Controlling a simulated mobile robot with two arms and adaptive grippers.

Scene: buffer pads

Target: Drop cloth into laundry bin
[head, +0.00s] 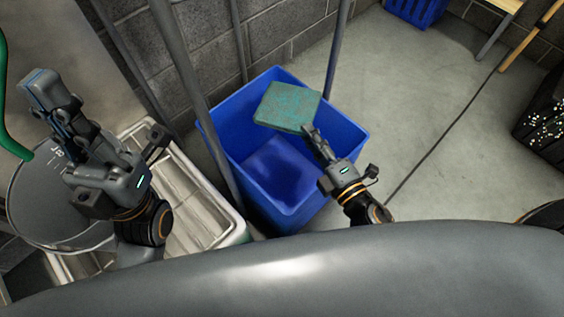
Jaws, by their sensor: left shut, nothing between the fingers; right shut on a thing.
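A green-teal square cloth (288,106) is over the blue laundry bin, near its back right side. My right gripper (309,133) is shut on the cloth's near edge and holds it above the bin's opening. The blue bin (341,131) stands open on the floor; its inner bottom shows bare blue where the cloth does not cover it. My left gripper (47,92) is shut and empty at the left, above a round metal container.
A round metal container (30,205) and a pale tray-like unit (190,205) stand left of the bin. Grey poles (185,75) rise beside the bin. Another blue container (420,10) is at the back. The floor to the right is largely clear.

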